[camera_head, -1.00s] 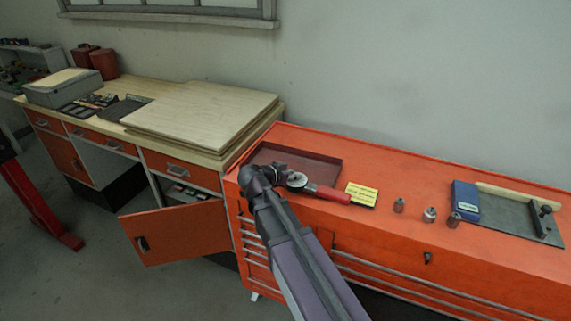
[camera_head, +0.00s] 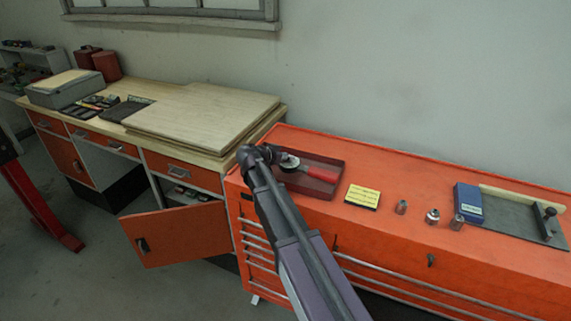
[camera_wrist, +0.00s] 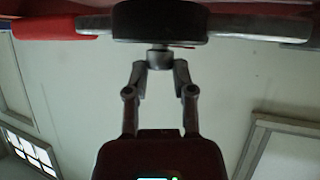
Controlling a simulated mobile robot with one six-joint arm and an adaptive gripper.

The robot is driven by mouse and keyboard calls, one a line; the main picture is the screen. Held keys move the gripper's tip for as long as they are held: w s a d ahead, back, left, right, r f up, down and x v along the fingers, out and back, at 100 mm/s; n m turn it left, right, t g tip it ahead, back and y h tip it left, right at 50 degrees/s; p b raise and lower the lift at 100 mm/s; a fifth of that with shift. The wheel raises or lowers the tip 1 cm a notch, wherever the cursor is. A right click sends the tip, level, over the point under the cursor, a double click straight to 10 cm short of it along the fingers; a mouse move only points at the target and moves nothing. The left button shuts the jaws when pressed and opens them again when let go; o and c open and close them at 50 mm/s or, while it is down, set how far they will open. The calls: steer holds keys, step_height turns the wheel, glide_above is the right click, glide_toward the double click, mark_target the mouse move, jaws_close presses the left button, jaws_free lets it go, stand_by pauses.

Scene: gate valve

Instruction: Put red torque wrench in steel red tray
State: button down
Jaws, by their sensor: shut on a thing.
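The red torque wrench (camera_head: 322,174) has a red handle and a round dial head. In the head view it lies over the steel red tray (camera_head: 336,188), a shallow dark red tray on the left part of the orange cabinet top. My gripper is largely hidden behind my arm in the head view. In the wrist view my gripper (camera_wrist: 160,62) is shut on the wrench, whose dark middle spans the top of the picture and whose red handle (camera_wrist: 58,25) is at top left. I cannot tell whether the wrench touches the tray floor.
A yellow label block (camera_head: 362,196), several small metal sockets (camera_head: 432,216), a blue box (camera_head: 468,202) and a grey plate (camera_head: 518,220) are to the right on the orange cabinet (camera_head: 400,170). A wooden bench (camera_head: 205,115) with an open orange door (camera_head: 176,236) stands left.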

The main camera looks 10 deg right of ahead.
mark_target(283, 163)
steer(key=shift+w, duration=0.15)
steer(key=shift+w, duration=0.25)
steer(key=shift+w+f+b, duration=0.3)
steer(key=shift+f+b, duration=0.15)
steer(key=shift+b, duration=0.05)
steer(key=shift+a+f+b, duration=0.1)
steer(key=shift+f+b, duration=1.2)
steer(key=shift+c, duration=2.3)
jaws_free()
steer(key=shift+f, duration=0.1)
steer(key=shift+s, duration=0.1)
